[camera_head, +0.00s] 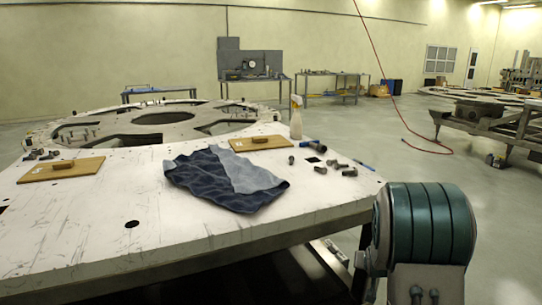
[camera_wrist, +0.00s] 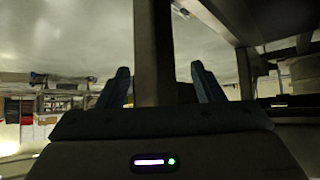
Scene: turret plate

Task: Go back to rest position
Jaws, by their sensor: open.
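My gripper (camera_wrist: 162,88) shows in the wrist view with its two fingers apart and nothing between them that it holds. A grey post stands behind the gap between the fingers, apart from them as far as I can tell. In the head view my arm's teal and grey link is at the lower right, beside the plate's right edge. The gripper itself is not visible in the head view. The white turret plate (camera_head: 70,225) fills the left and middle of the head view.
A red hose (camera_head: 402,118) hangs at the right. Grey floor (camera_head: 400,155) is open beyond the plate's right edge.

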